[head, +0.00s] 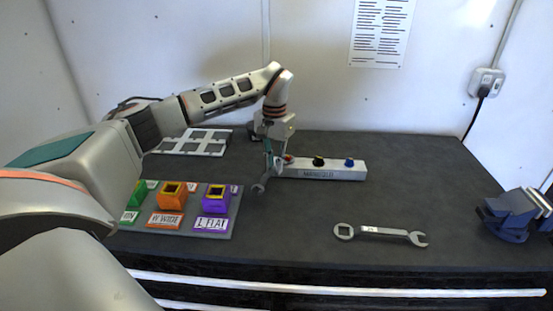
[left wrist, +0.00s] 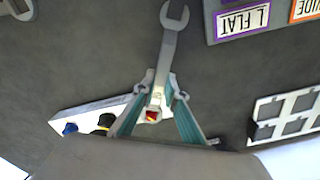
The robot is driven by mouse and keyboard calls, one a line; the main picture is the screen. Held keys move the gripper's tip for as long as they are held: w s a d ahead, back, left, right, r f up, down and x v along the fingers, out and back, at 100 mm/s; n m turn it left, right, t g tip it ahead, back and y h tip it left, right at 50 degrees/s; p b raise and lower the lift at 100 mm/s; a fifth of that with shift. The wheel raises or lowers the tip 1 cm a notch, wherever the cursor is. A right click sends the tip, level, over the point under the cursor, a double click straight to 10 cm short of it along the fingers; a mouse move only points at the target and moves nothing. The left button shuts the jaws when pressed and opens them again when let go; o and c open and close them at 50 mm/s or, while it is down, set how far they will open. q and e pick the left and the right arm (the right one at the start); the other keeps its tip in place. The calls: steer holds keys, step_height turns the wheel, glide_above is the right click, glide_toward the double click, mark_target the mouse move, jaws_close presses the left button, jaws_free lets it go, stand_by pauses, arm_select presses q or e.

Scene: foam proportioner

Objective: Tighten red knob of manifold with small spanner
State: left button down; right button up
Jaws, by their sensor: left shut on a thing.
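The white manifold (head: 325,174) lies on the table with a black knob (head: 318,161) and a blue knob (head: 349,162) on top. Its red knob (head: 288,158) is at the left end, partly hidden by my gripper. My left gripper (head: 269,152) is shut on the small spanner (left wrist: 168,52), whose open end points away from the manifold. In the left wrist view, the red knob (left wrist: 152,115) shows inside the spanner's square ring end, between my fingertips (left wrist: 157,92). I cannot tell how deeply the ring sits around it. My right gripper is not in view.
A larger spanner (head: 380,233) lies at the table's front right. A blue vise (head: 517,214) stands at the right edge. A holder board (head: 185,224) with coloured, labelled sockets is at left front, and a grey slotted rack (head: 190,142) behind. The table's middle is clear.

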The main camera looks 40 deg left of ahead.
arm_select(q)
steer(key=shift+a+m, duration=0.8)
steer(key=shift+m, duration=0.3)
steer(key=shift+w+a+m, duration=0.3)
steer(key=shift+a+m, duration=0.5)
steer(key=shift+m, duration=0.4)
steer(key=shift+s+d+n+b, duration=0.15)
steer(key=shift+d+n+b, duration=0.35)
steer(key=shift+n, duration=0.1)
steer(key=shift+d+r+n, duration=0.1)
steer(key=shift+n, duration=0.2)
steer(key=shift+r+p, duration=0.4)
steer(key=shift+r, duration=2.45)
